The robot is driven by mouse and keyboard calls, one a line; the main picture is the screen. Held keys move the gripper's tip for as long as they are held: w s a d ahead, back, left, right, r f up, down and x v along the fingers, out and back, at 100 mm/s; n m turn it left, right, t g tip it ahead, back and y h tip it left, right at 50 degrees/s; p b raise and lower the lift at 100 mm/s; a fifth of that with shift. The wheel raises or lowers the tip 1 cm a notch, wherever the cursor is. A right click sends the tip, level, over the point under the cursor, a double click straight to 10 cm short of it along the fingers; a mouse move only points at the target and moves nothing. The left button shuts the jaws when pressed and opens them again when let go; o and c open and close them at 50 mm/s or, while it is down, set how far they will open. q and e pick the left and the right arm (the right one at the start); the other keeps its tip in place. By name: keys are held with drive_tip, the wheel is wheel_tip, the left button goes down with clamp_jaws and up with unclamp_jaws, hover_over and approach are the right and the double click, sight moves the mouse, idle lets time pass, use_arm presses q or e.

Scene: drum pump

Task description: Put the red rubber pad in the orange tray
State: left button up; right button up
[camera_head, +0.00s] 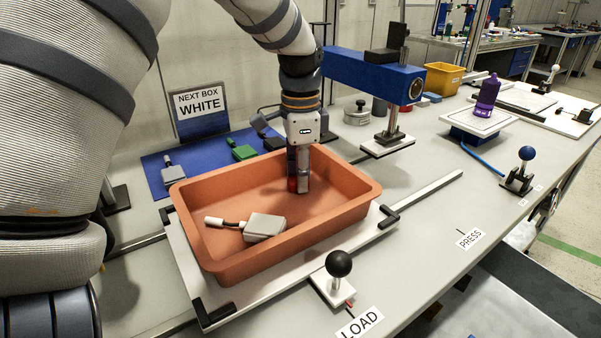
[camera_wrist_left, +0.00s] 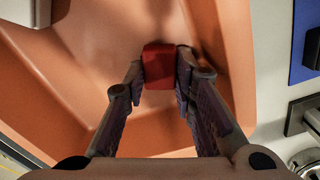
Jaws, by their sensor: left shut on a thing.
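The orange tray (camera_head: 240,262) sits on a white plate on the bench in the head view; its inside also fills much of the left wrist view (camera_wrist_left: 95,40). My left gripper (camera_head: 299,187) reaches down inside the tray near its back wall. It is shut on the red rubber pad (camera_head: 292,184). In the left wrist view the red pad (camera_wrist_left: 158,66) shows between the tips of my left gripper (camera_wrist_left: 162,78), low in the tray. I cannot tell whether the pad touches the tray floor. My right gripper is not in view.
A grey box with a short cable (camera_head: 265,227) lies in the tray's front part. A blue mat (camera_head: 180,158) with small parts lies behind the tray. A black-knobbed lever (camera_head: 339,264) stands in front, and a blue press (camera_head: 372,82) stands behind to the right.

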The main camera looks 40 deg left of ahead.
use_arm(q)
drive_tip(key=o, duration=0.6)
drive_tip(key=shift+f, duration=0.1)
drive_tip(key=shift+o, duration=0.2)
wheel_tip(320, 180, up, 12)
